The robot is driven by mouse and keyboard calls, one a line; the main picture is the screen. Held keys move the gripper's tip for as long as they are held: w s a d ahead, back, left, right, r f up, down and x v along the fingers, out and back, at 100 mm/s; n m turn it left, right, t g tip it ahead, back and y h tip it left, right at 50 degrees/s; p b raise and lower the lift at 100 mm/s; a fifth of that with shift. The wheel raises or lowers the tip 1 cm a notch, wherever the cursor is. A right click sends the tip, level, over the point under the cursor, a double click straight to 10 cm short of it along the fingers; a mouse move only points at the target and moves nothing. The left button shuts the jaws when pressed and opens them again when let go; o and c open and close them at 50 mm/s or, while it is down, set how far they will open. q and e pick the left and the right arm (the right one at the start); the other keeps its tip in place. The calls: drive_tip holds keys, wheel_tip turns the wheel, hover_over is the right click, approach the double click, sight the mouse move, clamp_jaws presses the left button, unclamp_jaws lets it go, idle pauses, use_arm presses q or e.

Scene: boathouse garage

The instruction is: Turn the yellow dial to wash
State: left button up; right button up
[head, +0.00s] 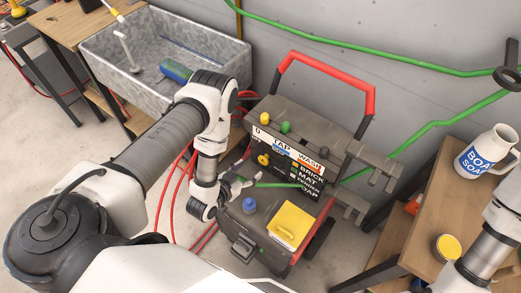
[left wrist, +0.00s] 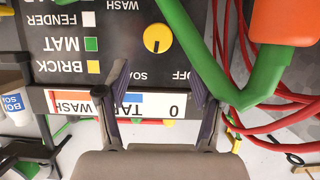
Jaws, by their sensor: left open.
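The yellow dial (head: 263,160) sits on the dark front panel of the washer machine (head: 300,150), below a strip lettered 0, TAP and WASH. In the left wrist view the dial (left wrist: 157,38) is upside down, with a dark pointer mark on its lower part. OFF, SOAP (partly hidden) and WASH are lettered around it; the exact setting is hard to tell. My left gripper (left wrist: 160,85) is open and empty, its fingers apart and short of the dial. In the head view the left gripper (head: 237,184) is just below and left of the dial. My right gripper is out of view.
A yellow knob (head: 265,118) and green knob (head: 285,127) stand on top of the machine. Its red handle (head: 325,75) rises behind. Red hoses and a green lance (left wrist: 250,85) run close by. A sink (head: 200,40) is at left, a white jug (head: 487,150) on the right bench.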

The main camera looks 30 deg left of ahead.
sight(262, 161)
use_arm(q)
drive_tip(key=x, duration=0.8)
drive_tip(key=shift+s+d+f, duration=0.1)
drive_tip(key=shift+d, duration=0.05)
drive_tip(key=c, duration=1.1)
